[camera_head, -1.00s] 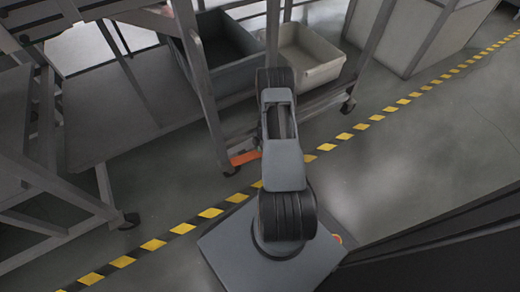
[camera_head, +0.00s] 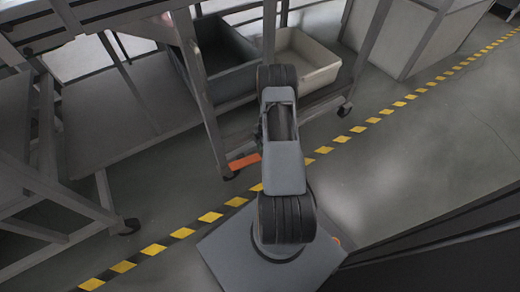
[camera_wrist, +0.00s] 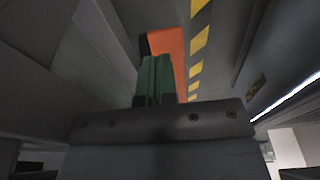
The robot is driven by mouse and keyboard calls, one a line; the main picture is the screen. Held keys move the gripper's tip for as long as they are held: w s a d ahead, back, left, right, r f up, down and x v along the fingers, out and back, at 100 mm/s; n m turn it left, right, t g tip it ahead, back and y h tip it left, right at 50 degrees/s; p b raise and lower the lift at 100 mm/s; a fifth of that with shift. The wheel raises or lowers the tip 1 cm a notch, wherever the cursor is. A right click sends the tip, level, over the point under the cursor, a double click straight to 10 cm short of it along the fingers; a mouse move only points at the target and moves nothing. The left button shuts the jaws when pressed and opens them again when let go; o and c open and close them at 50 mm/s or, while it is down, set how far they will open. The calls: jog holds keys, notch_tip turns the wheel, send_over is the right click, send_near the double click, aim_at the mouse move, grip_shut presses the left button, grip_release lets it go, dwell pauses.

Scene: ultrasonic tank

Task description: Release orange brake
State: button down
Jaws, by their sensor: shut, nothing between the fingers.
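The orange brake (camera_head: 245,161) is a flat pedal low on the cart, by the caster at the foot of its near leg in the head view. In the wrist view the orange brake (camera_wrist: 178,48) shows as a broad orange strip just past the fingertips, partly covered by them. My gripper (camera_wrist: 155,65) has green fingers that are together and empty. Its tips overlap the brake's left side in the picture; I cannot tell whether they touch it. In the head view my own arm hides the gripper.
The grey metal cart (camera_head: 205,95) carries a dark grey bin (camera_head: 228,68) and a light grey bin (camera_head: 310,75) on its lower shelf. Another metal frame (camera_head: 60,195) stands at left. Yellow-black floor tape (camera_head: 210,216) runs past the cart. The floor at right is open.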

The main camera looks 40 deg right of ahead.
jog(key=d+r+p, duration=0.2)
jog(key=d+r, duration=0.4)
jog(key=r, duration=0.1)
jog(key=shift+s, duration=0.45)
jog(key=shift+f, duration=0.1)
